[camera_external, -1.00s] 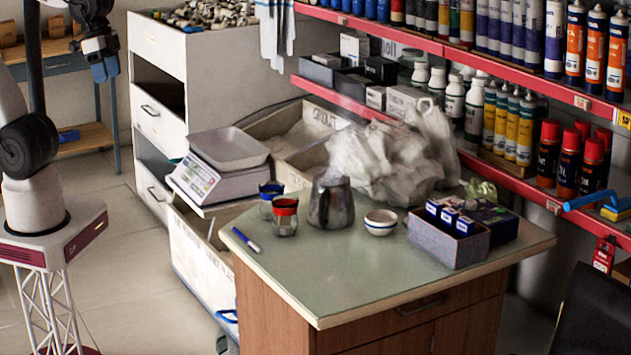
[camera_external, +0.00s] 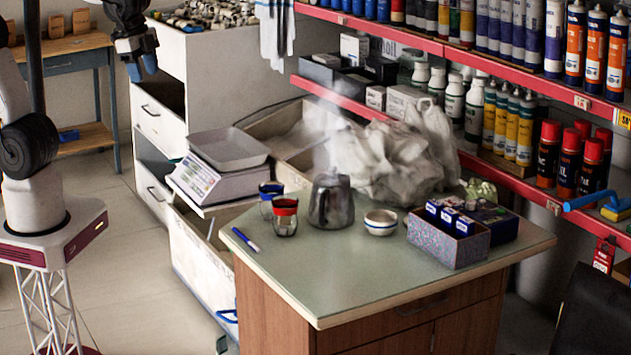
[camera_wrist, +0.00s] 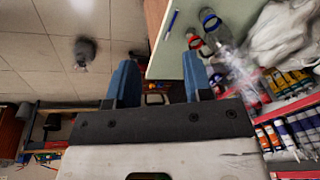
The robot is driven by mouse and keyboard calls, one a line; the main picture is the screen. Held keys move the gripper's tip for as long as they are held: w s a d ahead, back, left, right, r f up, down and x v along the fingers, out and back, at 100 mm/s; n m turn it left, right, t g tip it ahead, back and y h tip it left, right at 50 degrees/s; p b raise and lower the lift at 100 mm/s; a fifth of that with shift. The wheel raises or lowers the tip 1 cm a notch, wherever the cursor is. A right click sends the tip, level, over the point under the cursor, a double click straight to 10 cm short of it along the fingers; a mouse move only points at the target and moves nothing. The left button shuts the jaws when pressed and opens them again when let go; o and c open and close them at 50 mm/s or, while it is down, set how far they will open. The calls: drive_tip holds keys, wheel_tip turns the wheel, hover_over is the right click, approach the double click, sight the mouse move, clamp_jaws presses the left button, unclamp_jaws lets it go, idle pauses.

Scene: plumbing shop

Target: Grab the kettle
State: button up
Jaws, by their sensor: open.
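The kettle (camera_external: 331,203) is a dark grey metal pot standing upright on the pale green counter top (camera_external: 290,265), with faint steam above it. My gripper (camera_external: 142,70) is at the upper left of the external view, high up and well away from the kettle. In the wrist view my gripper (camera_wrist: 158,85) shows two blue fingers spread apart with nothing between them. I cannot clearly make out the kettle in the wrist view; the counter's glasses show there near a blurred, steamy patch.
Two glasses, one red-rimmed (camera_external: 285,216) and one blue-rimmed (camera_external: 268,192), stand left of the kettle. Plastic bags (camera_external: 385,160) are behind. A scale (camera_external: 205,183) stands left of the counter.

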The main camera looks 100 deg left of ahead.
drive_tip(key=w+a+f+m+y, duration=0.1)
drive_tip(key=w+f+m, duration=0.25)
drive_tip(key=w, duration=0.95)
drive_tip(key=m+g+y, duration=0.1)
drive_tip(key=m+y, duration=0.2)
drive_tip(key=m, duration=1)
hover_over(320, 205)
drive_tip(key=d, duration=0.3)
wheel_tip(320, 205, down, 23)
drive_tip(key=shift+s+a+r, duration=0.1)
drive_tip(key=shift+s+a, duration=0.15)
drive_tip(key=shift+s, duration=0.05)
drive_tip(key=shift+x, duration=1.3)
drive_tip(key=shift+x, duration=2.55)
